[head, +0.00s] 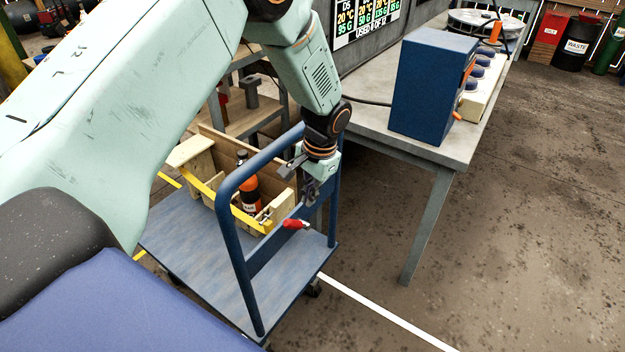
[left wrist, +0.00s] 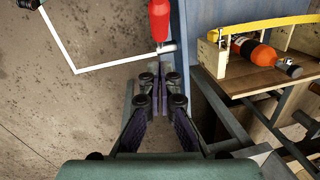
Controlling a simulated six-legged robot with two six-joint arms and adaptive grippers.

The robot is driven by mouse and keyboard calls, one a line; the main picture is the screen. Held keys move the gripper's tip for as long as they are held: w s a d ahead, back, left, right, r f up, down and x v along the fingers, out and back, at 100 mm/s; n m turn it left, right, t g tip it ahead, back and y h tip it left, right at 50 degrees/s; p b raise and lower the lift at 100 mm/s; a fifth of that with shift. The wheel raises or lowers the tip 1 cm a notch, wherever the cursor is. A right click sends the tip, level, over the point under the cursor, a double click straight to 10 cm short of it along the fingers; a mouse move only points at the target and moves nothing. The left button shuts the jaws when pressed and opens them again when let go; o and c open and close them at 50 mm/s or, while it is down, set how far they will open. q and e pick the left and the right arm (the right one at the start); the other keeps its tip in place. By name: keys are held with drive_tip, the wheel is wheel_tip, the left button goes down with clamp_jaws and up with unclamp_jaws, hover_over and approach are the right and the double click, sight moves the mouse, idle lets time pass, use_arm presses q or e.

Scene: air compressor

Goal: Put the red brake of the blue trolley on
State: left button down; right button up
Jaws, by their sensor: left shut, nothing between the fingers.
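The blue trolley (head: 190,238) stands at the centre in the head view, with its tubular handle on the near side. The red brake (head: 295,224) is a small red lever on the handle's cross plate. In the left wrist view the red brake (left wrist: 159,20) is at the top, with a pale metal part at its lower end, beside the blue trolley (left wrist: 205,30). My left gripper (head: 311,196) points down above and slightly right of the brake. In its wrist view the left gripper (left wrist: 162,88) is shut and empty, its tips just short of the brake. My right gripper is not in view.
A wooden toolbox (head: 195,158) with a yellow handle and an orange bottle (head: 247,190) sits on the trolley. A workbench (head: 425,152) with a blue cabinet (head: 428,85) stands at the right. The floor (head: 500,240) right of the trolley is clear.

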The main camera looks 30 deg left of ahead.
sight(291, 223)
use_arm(q)
drive_tip(key=shift+s+a+f, duration=0.3)
drive_tip(key=shift+s+f, duration=0.25)
drive_tip(key=shift+f, duration=0.05)
drive_tip(key=shift+s+a+f, duration=0.25)
drive_tip(key=shift+s+f, duration=0.3)
drive_tip(key=shift+f, duration=0.05)
drive_tip(key=shift+s+f, duration=0.15)
drive_tip(key=shift+s, duration=0.15)
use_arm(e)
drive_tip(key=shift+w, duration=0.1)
use_arm(q)
drive_tip(key=shift+s+a+f+p, duration=0.1)
drive_tip(key=shift+s+f+p, duration=0.2)
drive_tip(key=shift+s+p, duration=0.5)
drive_tip(key=shift+s+f, duration=0.5)
drive_tip(key=shift+s, duration=0.05)
drive_tip(key=shift+s+f, duration=0.15)
drive_tip(key=shift+s, duration=0.35)
drive_tip(key=shift+w, duration=0.1)
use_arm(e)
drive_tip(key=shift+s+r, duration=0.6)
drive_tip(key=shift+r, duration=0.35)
